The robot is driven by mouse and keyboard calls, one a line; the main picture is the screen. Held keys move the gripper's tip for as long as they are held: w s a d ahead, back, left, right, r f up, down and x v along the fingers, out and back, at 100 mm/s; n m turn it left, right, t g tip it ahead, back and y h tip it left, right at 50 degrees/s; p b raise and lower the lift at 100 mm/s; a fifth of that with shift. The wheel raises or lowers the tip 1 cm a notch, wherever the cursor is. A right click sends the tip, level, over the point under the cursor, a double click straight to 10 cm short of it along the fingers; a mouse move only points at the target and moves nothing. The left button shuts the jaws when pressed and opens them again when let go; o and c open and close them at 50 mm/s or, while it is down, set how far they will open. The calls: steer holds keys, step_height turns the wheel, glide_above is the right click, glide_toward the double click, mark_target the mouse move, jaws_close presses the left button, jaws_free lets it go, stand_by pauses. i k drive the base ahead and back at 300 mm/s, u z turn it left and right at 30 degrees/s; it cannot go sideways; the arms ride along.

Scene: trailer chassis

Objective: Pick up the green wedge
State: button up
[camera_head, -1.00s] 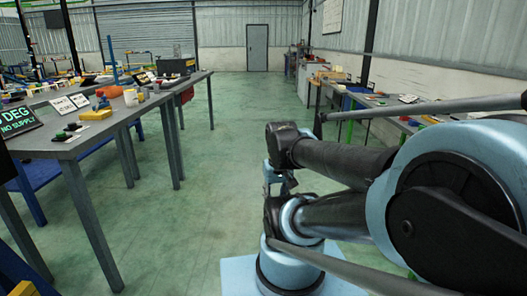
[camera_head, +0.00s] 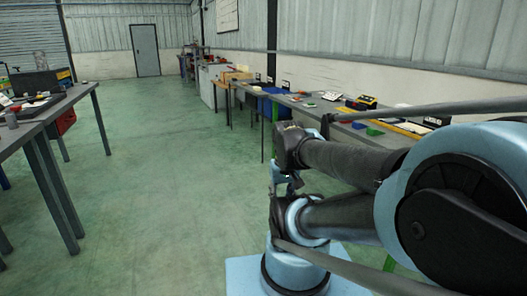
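A small green block (camera_head: 375,132) lies on the long bench along the right wall, beside a small blue block (camera_head: 359,125). It is too small to tell whether it is a wedge. My arm is folded in the right foreground, and its upper link partly covers the near bench. The end of my arm, with my gripper (camera_head: 286,188), seems to hang below the black joint, well apart from the bench. Its fingers cannot be made out.
The right bench (camera_head: 328,107) also bears a yellow-and-black device (camera_head: 366,103), small signs and other small items. A grey table (camera_head: 62,108) with a dark toolbox (camera_head: 35,83) stands at the left. The green floor (camera_head: 160,160) between them is clear towards the grey door (camera_head: 145,50).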

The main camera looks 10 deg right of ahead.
mark_target(371, 132)
steer(key=z, duration=0.7)
steer(key=i, duration=0.9)
steer(key=z, duration=0.65)
